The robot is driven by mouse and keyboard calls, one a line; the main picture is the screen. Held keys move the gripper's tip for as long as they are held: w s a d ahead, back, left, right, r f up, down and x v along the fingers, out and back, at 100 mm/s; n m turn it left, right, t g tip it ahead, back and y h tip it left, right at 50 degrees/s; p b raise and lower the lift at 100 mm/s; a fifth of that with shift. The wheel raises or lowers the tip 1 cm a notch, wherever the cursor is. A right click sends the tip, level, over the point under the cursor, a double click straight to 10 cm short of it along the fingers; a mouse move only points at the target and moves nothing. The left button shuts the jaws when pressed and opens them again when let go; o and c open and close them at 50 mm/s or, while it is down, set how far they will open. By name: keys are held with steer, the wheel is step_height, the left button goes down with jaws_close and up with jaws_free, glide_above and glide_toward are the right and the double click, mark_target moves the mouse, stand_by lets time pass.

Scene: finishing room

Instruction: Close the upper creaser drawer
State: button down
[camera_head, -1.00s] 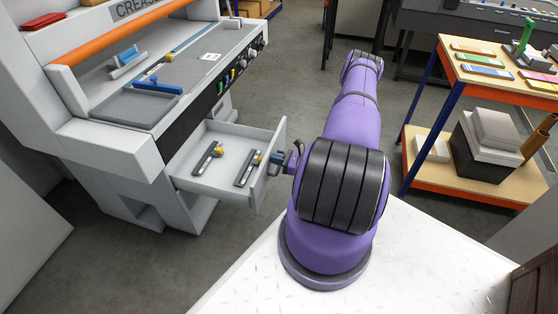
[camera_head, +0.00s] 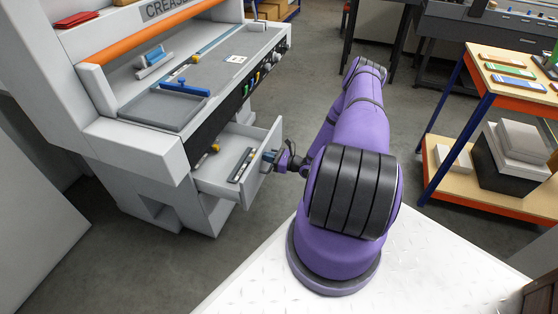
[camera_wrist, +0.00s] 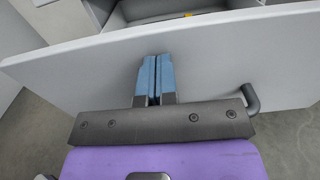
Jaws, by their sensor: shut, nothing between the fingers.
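The upper creaser drawer (camera_head: 215,183) is a light grey drawer, partly open, sticking out below the control panel of the creaser (camera_head: 150,139). Dark tools with yellow parts lie inside it. My gripper (camera_head: 270,156) is at the outer face of the drawer front. In the wrist view, my gripper's blue fingertips (camera_wrist: 156,75) are together with nothing between them, and point at the drawer front (camera_wrist: 225,62), seeming to touch it. A dark bar handle (camera_wrist: 251,98) shows on the front, right of the fingers. The exact contact is hard to tell.
A wooden-topped table with orange and blue frame (camera_head: 510,95) stands at the right, with boxes on its lower shelf. A dark bench (camera_head: 470,40) is at the back.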

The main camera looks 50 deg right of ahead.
steer(key=x, duration=2.3)
steer(key=shift+r, duration=0.15)
steer(key=shift+w+a+r, duration=0.15)
steer(key=v, duration=1.4)
steer(key=shift+s+d+f, duration=0.2)
steer(key=shift+s+f, duration=0.1)
steer(key=shift+s, duration=0.05)
